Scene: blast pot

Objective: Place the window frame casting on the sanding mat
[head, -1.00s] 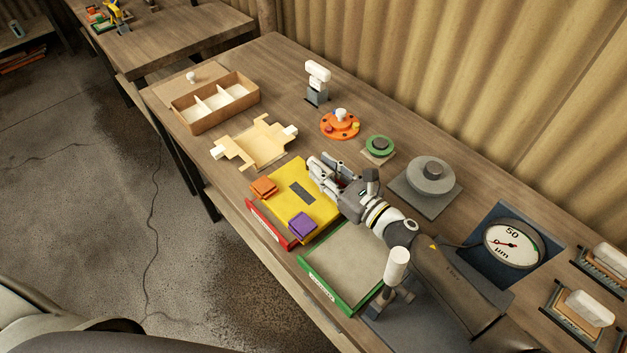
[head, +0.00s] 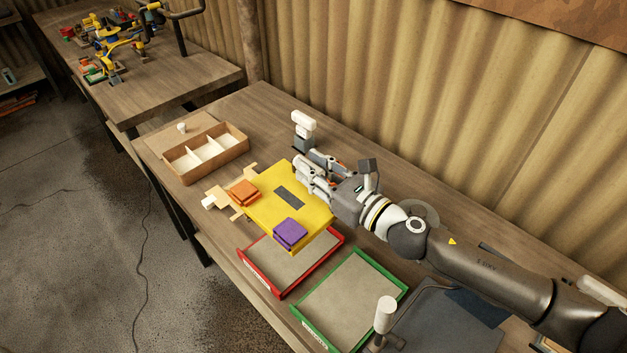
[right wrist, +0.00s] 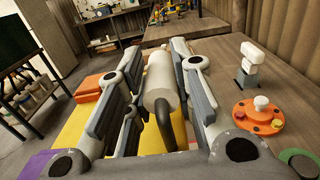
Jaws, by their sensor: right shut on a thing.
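In the right wrist view the jaws close around a pale grey cylinder (right wrist: 162,80), with yellow below. Which surface is the sanding mat I cannot tell for sure. My left gripper is out of view.
A red-edged tray (head: 333,243) and a green-edged tray (head: 388,283) lie empty in front. A divided wooden box (head: 205,153) stands beyond the sheet. A white-topped stand (head: 304,125) is close behind my gripper. A white-handled tool (head: 384,315) stands near the green tray.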

